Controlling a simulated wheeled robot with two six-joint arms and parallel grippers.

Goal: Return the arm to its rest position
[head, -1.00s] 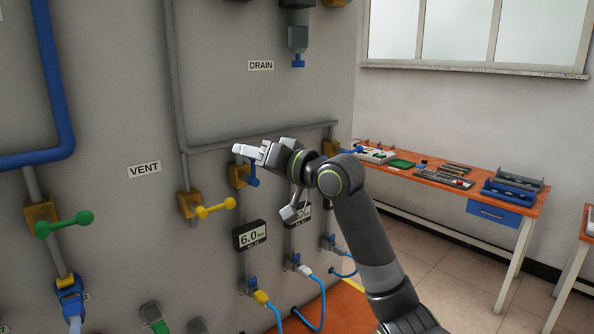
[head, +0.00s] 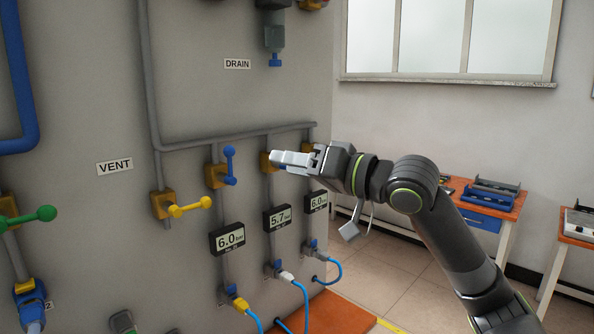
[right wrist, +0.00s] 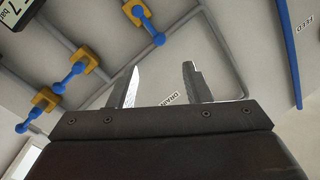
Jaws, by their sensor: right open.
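My right arm reaches in from the lower right in the head view. Its gripper (head: 288,160) is open and empty, pointing left in front of the panel and covering part of a yellow valve body (head: 266,161). In the right wrist view, the two fingers (right wrist: 160,86) stand apart with nothing between them. A blue-handled valve (head: 228,166) left of the gripper is clear of it, its handle upright. My left gripper is not in view.
The grey panel (head: 80,110) carries pipes, a yellow-handled valve (head: 190,207), a green-handled valve (head: 30,217) and pressure displays (head: 228,238). Blue hoses (head: 304,300) hang below. An orange workbench (head: 517,208) stands behind the arm. Tiled floor lies open between panel and bench.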

